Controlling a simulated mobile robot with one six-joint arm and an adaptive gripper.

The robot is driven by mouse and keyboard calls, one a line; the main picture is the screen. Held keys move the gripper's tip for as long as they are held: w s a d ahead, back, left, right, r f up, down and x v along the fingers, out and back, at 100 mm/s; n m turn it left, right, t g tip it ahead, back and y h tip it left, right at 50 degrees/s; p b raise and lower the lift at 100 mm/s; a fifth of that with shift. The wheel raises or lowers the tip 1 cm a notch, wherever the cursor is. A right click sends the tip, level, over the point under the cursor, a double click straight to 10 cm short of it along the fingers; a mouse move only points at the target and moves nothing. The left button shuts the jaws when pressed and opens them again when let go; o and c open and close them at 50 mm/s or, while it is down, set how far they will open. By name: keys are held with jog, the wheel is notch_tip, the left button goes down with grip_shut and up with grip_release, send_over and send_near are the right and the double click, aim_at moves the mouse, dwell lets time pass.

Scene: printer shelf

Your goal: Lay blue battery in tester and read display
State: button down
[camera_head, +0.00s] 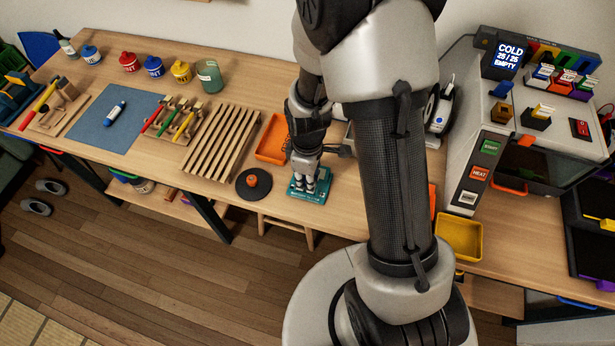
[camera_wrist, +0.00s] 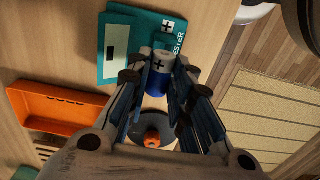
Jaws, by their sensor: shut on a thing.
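The teal tester (camera_head: 301,197) lies on the workbench, directly below my gripper (camera_head: 310,183) in the head view. In the wrist view the tester (camera_wrist: 143,30) shows a pale display window (camera_wrist: 116,40) with no reading that I can make out, and a battery symbol with a plus. My gripper (camera_wrist: 160,103) is shut on the blue battery (camera_wrist: 156,80), whose white end bears a plus sign. The battery overlaps the tester's edge in that view; I cannot tell whether they touch. The fingers hide the battery in the head view.
A dark round base with an orange knob (camera_head: 252,182) is close at left. A slatted wooden rack (camera_head: 218,138) and a blue mat (camera_head: 95,135) lie farther left. A yellow bin (camera_head: 458,238) is at right.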

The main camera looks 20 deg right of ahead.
jog(key=shift+f, duration=0.15)
jog(key=shift+f+b, duration=0.45)
jog(key=shift+b, duration=0.05)
jog(key=shift+f, duration=0.2)
dwell(0.4)
jog(key=shift+f+b, duration=0.55)
jog(key=shift+b, duration=0.1)
dwell(0.3)
jog(key=c, duration=1.3)
grip_release()
jog(key=shift+c, duration=0.2)
